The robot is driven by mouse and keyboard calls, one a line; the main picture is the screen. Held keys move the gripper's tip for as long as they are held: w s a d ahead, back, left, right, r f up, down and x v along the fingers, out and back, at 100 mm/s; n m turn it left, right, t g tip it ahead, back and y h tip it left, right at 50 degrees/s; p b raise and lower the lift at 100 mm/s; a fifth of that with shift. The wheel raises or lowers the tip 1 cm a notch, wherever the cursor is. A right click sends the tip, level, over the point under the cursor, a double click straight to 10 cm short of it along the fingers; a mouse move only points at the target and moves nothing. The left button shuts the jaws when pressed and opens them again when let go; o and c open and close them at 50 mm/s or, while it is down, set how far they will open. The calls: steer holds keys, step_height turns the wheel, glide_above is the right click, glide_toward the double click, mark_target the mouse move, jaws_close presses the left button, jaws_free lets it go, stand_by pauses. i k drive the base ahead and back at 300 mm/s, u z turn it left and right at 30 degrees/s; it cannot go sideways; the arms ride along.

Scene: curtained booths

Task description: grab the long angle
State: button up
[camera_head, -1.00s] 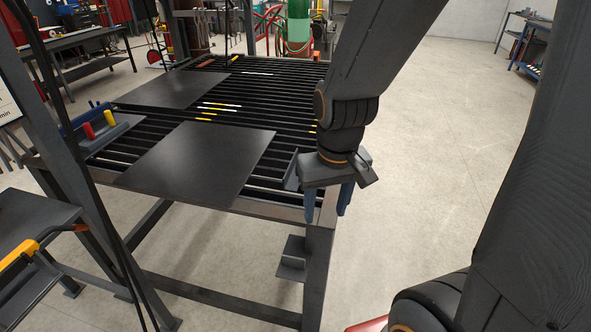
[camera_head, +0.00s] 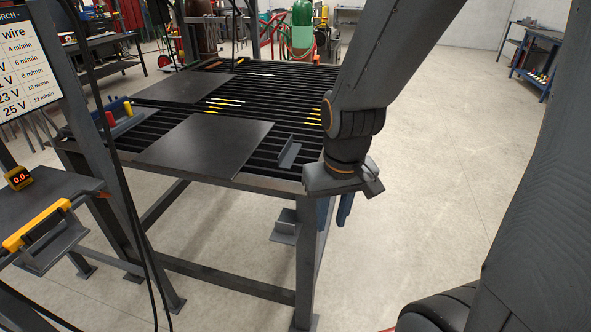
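A short dark angle piece (camera_head: 288,153) lies on the slatted table near its front right corner, just left of my gripper. A longer dark angle (camera_head: 55,248) shows at the lower left at the small bench's edge, with a yellow bar along it. I cannot tell for sure which one is the long angle. My gripper (camera_head: 334,215) points down beside the table's front right corner. Its blue fingers are apart with nothing visible between them; the left finger is partly hidden near the table leg.
The slatted table (camera_head: 270,186) carries two dark plates (camera_head: 205,145). A holder with red and yellow handles (camera_head: 122,120) is at its left edge. A post and hanging cables stand between the table and the small bench (camera_head: 45,205). Open floor (camera_head: 440,140) lies right.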

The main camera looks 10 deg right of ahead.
mark_target(286, 160)
steer(key=k, duration=0.5)
steer(key=u, duration=1.45)
steer(key=i, duration=1.15)
steer(key=z, duration=2.1)
steer(key=i, duration=0.5)
